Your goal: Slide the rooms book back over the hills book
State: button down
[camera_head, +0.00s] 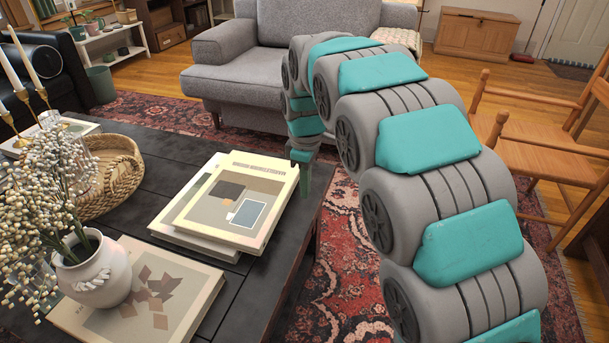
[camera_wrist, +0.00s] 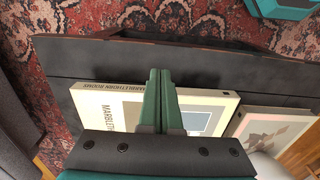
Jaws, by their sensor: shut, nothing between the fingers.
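The rooms book (camera_head: 268,178), cream with a grey, brown and blue cover, lies flat on the dark table. It rests over another pale book (camera_head: 187,237), which sticks out on its left and front sides. This lower one is probably the hills book; its title is hidden. In the wrist view the rooms book (camera_wrist: 112,107) shows its Marblethorn Rooms title along the spine. My gripper (camera_head: 304,182) is shut and empty at the book's right edge, fingers pointing down. The fingers (camera_wrist: 160,76) cover part of the book in the wrist view. I cannot tell whether they touch it.
Another book (camera_head: 190,298) with a brown leaf pattern lies nearer, a white vase (camera_head: 95,270) of dried stems on it. A woven basket (camera_head: 118,172) and candlesticks stand to the left. The table (camera_head: 262,287) ends just right of the books.

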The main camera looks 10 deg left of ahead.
aim_at(263, 194)
notch_tip(263, 194, down, 5)
jog(key=shift+r, duration=0.15)
jog(key=shift+a+f, duration=0.2)
jog(key=shift+f, duration=0.05)
jog(key=shift+w+a+p, duration=0.15)
jog(key=shift+a+p, duration=0.2)
jog(key=shift+a, duration=1.45)
jog(key=shift+a, duration=0.1)
jog(key=a, duration=0.7)
jog(key=shift+w+a, duration=0.1)
jog(key=shift+w, duration=0.2)
